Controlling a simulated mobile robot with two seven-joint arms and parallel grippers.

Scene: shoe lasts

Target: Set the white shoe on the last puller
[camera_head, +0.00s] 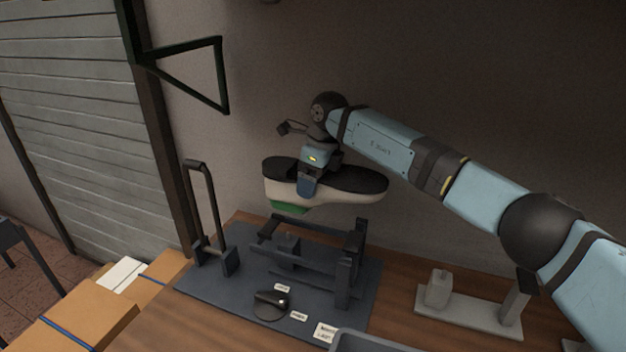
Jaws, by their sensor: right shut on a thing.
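The white shoe (337,193) has a dark insole or opening on top and a green part (289,208) under its left end. My right gripper (308,187) is shut on the shoe near its middle and holds it in the air. The last puller (345,268) is a dark metal frame on a dark base plate, with a tall lever at its left and a round black knob in front. The shoe is above the puller frame, and they look apart. My left gripper is not in view.
A light grey stand (470,311) is on the wooden bench to the right. A grey bin (372,341) shows at the bottom edge. Cardboard boxes (85,312) are at lower left. A dark triangular bracket (190,72) juts out at upper left.

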